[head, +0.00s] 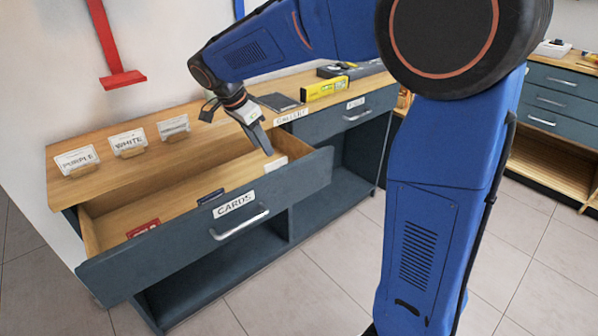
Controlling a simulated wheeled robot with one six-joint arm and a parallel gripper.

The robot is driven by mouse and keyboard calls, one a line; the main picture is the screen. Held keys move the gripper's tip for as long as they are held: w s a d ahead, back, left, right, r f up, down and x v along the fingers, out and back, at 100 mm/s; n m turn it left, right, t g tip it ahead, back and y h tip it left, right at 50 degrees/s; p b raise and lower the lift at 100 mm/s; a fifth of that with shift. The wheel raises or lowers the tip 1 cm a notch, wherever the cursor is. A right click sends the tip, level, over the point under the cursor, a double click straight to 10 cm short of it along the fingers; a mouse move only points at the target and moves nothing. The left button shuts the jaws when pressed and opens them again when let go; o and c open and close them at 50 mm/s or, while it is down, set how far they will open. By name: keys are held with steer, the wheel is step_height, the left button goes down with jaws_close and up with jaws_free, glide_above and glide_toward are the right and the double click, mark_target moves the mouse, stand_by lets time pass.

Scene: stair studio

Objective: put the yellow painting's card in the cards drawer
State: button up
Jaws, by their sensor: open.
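The cards drawer (180,243), labelled CARDS, is pulled open from the dark blue counter. My gripper (266,150) is open and reaches down into its right end. A pale card (275,164) lies in the drawer just below the fingertips; its wording is too small to read, and I cannot tell whether they touch. A red card (143,229) and a dark blue card (210,197) also lie in the drawer. No card reading yellow can be made out.
On the counter top stand a PURPLE card (77,161), a WHITE card (129,143) and a third, unreadable card (173,127) in wooden holders. A yellow box (325,88) lies farther right. A shut drawer (345,115) is beside the open one. Tiled floor in front is clear.

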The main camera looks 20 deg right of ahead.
steer(key=s+d+n, duration=0.1)
steer(key=s, duration=0.1)
steer(key=s+d+r+n, duration=0.1)
steer(key=s+d, duration=0.1)
steer(key=s+d+y, duration=0.1)
steer(key=s, duration=0.2)
steer(key=shift+d+r+n, duration=0.35)
steer(key=shift+n, duration=0.05)
steer(key=s+d+f+n+t+y, duration=0.1)
steer(key=s+n, duration=0.3)
steer(key=s, duration=0.4)
steer(key=s+d+f+n+t+y, duration=0.1)
steer(key=s+d+f+n, duration=0.1)
steer(key=s, duration=0.6)
steer(key=s+d+f+n+t+y, duration=0.1)
steer(key=s+d+f+n, duration=0.1)
steer(key=s+n, duration=0.3)
steer(key=shift+s+d+f+n, duration=0.3)
steer(key=shift+s+d, duration=0.5)
steer(key=shift+s, duration=1.25)
